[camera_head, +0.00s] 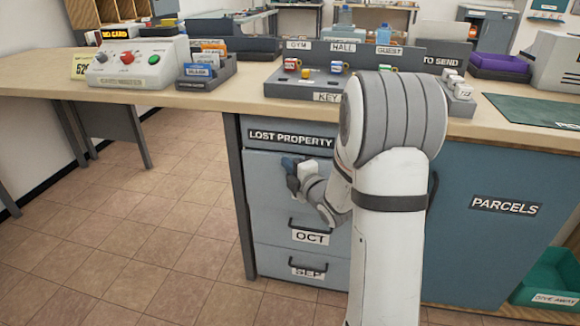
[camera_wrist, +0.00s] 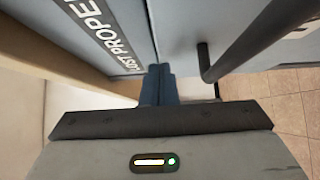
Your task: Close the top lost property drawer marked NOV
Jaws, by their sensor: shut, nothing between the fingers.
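The lost property cabinet has a LOST PROPERTY sign (camera_head: 290,139) above a grey column of drawers. The top drawer front (camera_head: 262,178) looks flush or nearly flush with the fronts below; a small gap cannot be ruled out. Its NOV label is hidden behind my arm. My gripper (camera_head: 289,164) is at the upper part of this drawer front, fingers shut and empty. In the wrist view, the blue fingertips (camera_wrist: 158,71) are at the drawer front (camera_wrist: 185,35), beside its dark bar handle (camera_wrist: 240,45). Contact cannot be told.
The OCT drawer (camera_head: 277,227) and SEP drawer (camera_head: 272,263) below look shut. The countertop (camera_head: 232,98) above carries a key rack (camera_head: 300,88) and a control box (camera_head: 140,62). The PARCELS door (camera_head: 480,240) is at right. Open tiled floor (camera_head: 150,240) lies at left.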

